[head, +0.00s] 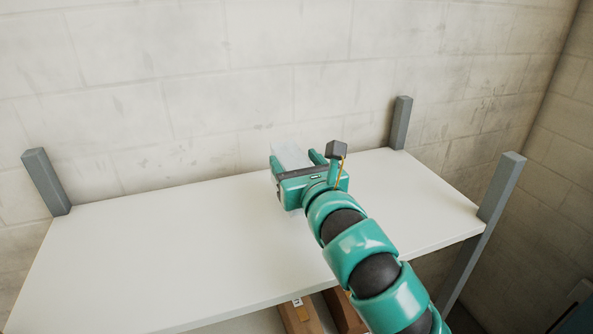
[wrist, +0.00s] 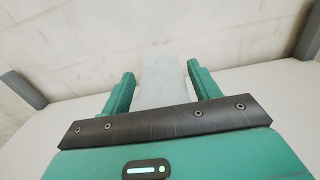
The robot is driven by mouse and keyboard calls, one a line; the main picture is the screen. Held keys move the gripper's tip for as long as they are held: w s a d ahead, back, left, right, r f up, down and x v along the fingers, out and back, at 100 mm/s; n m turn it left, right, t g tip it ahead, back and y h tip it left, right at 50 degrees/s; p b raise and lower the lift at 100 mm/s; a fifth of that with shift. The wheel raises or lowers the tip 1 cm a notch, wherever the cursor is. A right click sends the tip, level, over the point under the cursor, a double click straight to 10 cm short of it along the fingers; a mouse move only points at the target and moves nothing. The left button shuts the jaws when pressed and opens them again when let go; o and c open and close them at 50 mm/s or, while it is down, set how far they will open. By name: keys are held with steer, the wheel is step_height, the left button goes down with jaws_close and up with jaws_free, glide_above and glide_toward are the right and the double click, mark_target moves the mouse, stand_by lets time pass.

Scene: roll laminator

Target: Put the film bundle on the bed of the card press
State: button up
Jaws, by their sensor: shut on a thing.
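A pale, translucent film bundle (head: 289,156) shows between the fingers of my gripper (head: 297,161) in the head view. In the wrist view the bundle (wrist: 162,80) stretches away from the palm between the two teal fingers of my gripper (wrist: 160,88). My gripper is shut on the bundle and is over the white shelf top, right of its middle. I cannot tell how far above the shelf the bundle is. The card press is not in view.
The white shelf top (head: 150,255) is otherwise bare. Grey posts stand at its back left (head: 47,181), back right (head: 401,122) and front right (head: 490,225). A block wall (head: 180,80) rises behind it. Cardboard boxes (head: 301,315) are below its front edge.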

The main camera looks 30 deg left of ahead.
steer(key=shift+w+a+f+p, duration=0.35)
steer(key=shift+w+f, duration=0.1)
steer(key=shift+f, duration=0.15)
steer(key=shift+d+f+p, duration=0.1)
steer(key=shift+f+p, duration=0.85)
steer(key=shift+f, duration=0.55)
steer(key=shift+f, duration=0.1)
steer(key=o, duration=1.2)
